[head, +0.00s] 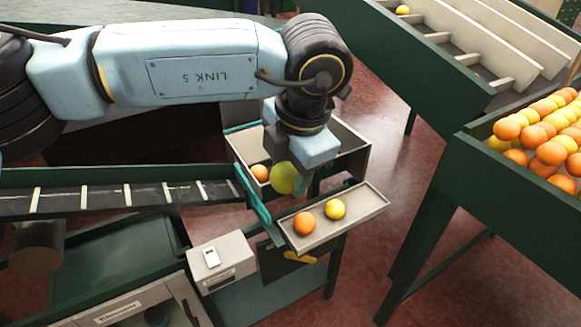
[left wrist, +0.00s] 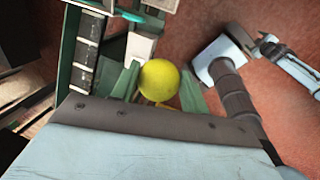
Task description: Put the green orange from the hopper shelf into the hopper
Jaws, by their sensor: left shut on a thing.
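My left gripper (head: 290,180) points down and is shut on the green orange (head: 283,180), which looks yellow-green. In the left wrist view the green orange (left wrist: 159,80) sits between the two green fingers. In the head view it appears over the near part of the hopper (head: 350,143), an open box with pale inner walls; its exact height cannot be told. The hopper shelf (head: 368,204) is a pale shallow tray in front of the hopper. It holds an orange one (head: 305,223) and a yellow one (head: 335,209). Another orange fruit (head: 260,172) shows in the hopper.
A conveyor with white dividers (head: 120,197) runs in from the left. A pale box with a switch (head: 222,262) stands at its near side. A green bin full of oranges (head: 470,160) stands at the right, with sloped chutes (head: 460,40) behind it. Red floor lies between.

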